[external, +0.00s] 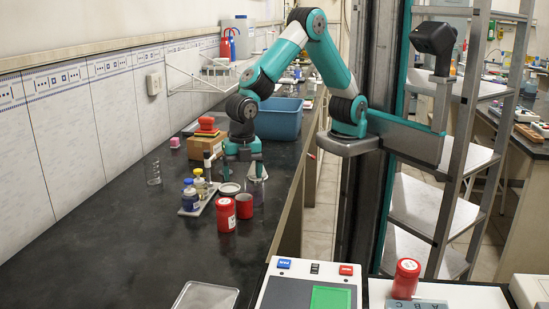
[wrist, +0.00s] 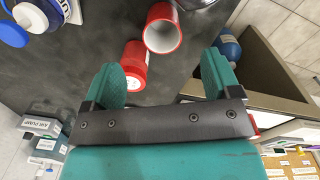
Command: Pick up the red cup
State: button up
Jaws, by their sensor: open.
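The red cup (external: 244,206) stands upright on the dark bench, open at the top, beside a labelled red jar (external: 226,216). In the wrist view the red cup (wrist: 163,34) shows its pale inside and red rim, at the top centre beyond the fingertips. The red jar (wrist: 134,66) lies left of and below it there, partly behind the left finger. My gripper (external: 243,168) is open and empty, above and behind the cup over the bench. In the wrist view my gripper's fingers (wrist: 162,62) are spread wide, with the cup apart from both.
A tray of small bottles (external: 195,205) stands left of the red jar. A pale dish (external: 229,188) and a clear glass (external: 257,190) are close behind the cup. A blue bin (external: 279,120) stands farther back. The bench's right edge is near; open bench lies at front left.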

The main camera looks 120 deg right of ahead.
aim_at(244, 207)
notch_tip(244, 207, down, 6)
jog(key=shift+r, duration=0.2)
jog(key=shift+w+a+f+p, duration=0.15)
jog(key=shift+f+p, duration=0.25)
jog(key=shift+f, duration=1)
jog(key=shift+a+f+p, duration=0.15)
jog(key=shift+f+p, duration=0.25)
jog(key=shift+f, duration=0.95)
jog(key=c, duration=1)
